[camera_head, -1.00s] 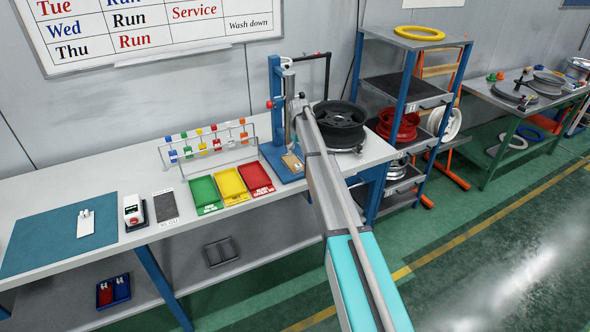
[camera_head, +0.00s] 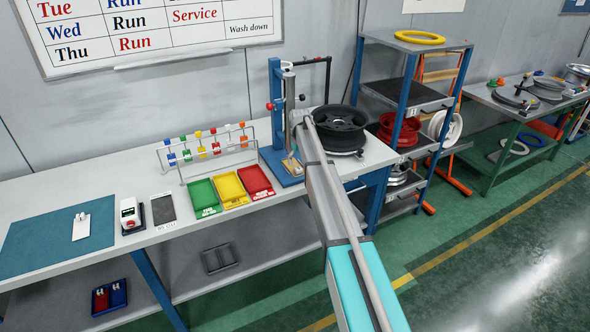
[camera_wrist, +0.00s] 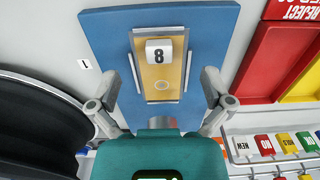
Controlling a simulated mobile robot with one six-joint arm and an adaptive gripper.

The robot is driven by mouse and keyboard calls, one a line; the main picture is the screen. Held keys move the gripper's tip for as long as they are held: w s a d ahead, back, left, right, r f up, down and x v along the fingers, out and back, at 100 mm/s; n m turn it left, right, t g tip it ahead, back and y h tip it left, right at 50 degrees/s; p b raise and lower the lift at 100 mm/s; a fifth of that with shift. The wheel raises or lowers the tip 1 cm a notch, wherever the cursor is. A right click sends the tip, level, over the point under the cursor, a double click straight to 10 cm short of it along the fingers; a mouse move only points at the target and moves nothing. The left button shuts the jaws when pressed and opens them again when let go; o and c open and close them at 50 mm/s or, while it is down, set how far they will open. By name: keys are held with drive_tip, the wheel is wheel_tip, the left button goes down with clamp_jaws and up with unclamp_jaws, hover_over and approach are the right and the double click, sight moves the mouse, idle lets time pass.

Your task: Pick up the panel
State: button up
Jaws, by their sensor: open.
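In the wrist view, a tan plate (camera_wrist: 158,90) lies on the blue base (camera_wrist: 205,28) of the bench press, between grey rails. I cannot tell for certain which thing is the panel. My gripper (camera_wrist: 159,74) is open and empty, its two grey fingers spread on either side of the tan plate. Whether they touch anything is unclear. In the head view, the tan plate (camera_head: 291,166) shows at the front of the blue base, and my arm hides most of my gripper.
Green (camera_head: 203,197), yellow (camera_head: 229,187) and red (camera_head: 256,180) trays lie left of the press. A rack of coloured tags (camera_head: 208,152) stands behind them. A black wheel (camera_head: 341,126) is close on the right. A white plate (camera_head: 81,228) lies on the teal mat.

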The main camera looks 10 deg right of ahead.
sight(299, 169)
drive_tip(key=shift+w+f+b, duration=0.15)
drive_tip(key=shift+f+b, duration=2.25)
drive_tip(key=shift+f, duration=0.15)
drive_tip(key=shift+r, duration=0.1)
clamp_jaws()
